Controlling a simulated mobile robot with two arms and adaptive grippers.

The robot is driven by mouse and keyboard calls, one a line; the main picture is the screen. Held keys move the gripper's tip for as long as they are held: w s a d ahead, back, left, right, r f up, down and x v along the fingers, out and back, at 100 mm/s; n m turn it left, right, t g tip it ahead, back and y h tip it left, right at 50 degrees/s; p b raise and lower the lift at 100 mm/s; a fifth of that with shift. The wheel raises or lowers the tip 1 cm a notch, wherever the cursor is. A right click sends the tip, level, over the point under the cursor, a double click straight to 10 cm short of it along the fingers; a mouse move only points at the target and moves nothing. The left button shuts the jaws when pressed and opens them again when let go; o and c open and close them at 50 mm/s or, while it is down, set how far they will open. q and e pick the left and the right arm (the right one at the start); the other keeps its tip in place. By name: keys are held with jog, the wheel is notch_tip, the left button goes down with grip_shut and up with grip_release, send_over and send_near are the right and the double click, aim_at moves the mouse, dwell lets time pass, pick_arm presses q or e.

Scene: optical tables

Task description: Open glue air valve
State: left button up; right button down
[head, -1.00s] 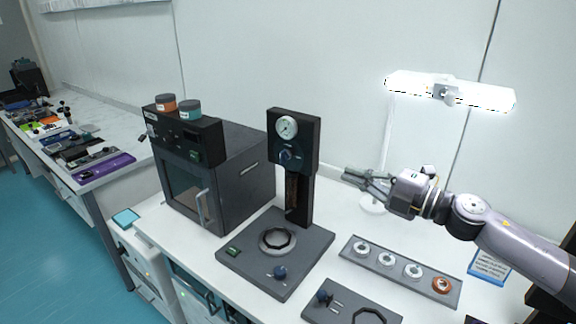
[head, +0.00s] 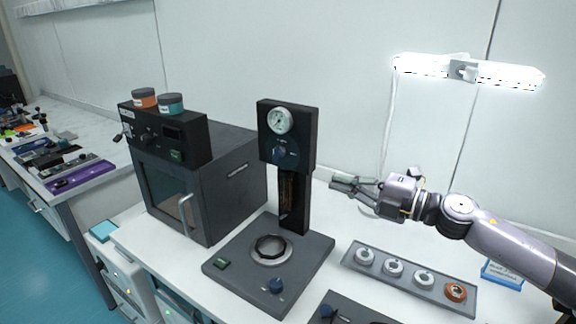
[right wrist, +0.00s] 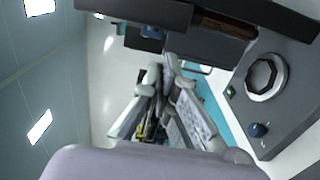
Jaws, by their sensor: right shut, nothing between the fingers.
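A black upright unit (head: 286,135) with a round white gauge (head: 279,120) stands in the middle of the table in the head view. A blue knob (head: 279,153) sits below the gauge. A dark box (head: 205,190) with a door stands to its left, with a small lever (head: 126,131) on its upper panel. No label lets me tell which control is the glue air valve. My right gripper (head: 334,184) is shut and empty, right of the upright unit and apart from it. Its fingers also show in the right wrist view (right wrist: 160,78). My left gripper is out of view.
The upright unit's base (head: 235,282) carries a ring and another blue knob (head: 276,286). A tray (head: 350,257) with several round parts lies at the right. Two jars stand on the dark box.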

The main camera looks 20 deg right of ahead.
aim_at(278, 162)
jog(key=p+x, duration=0.7)
jog(key=x, duration=0.5)
jog(key=shift+w+a+r, duration=0.1)
jog(key=shift+w+a, duration=0.15)
jog(key=shift+w, duration=0.1)
jog(key=shift+w+a, duration=0.4)
jog(key=shift+w, duration=0.15)
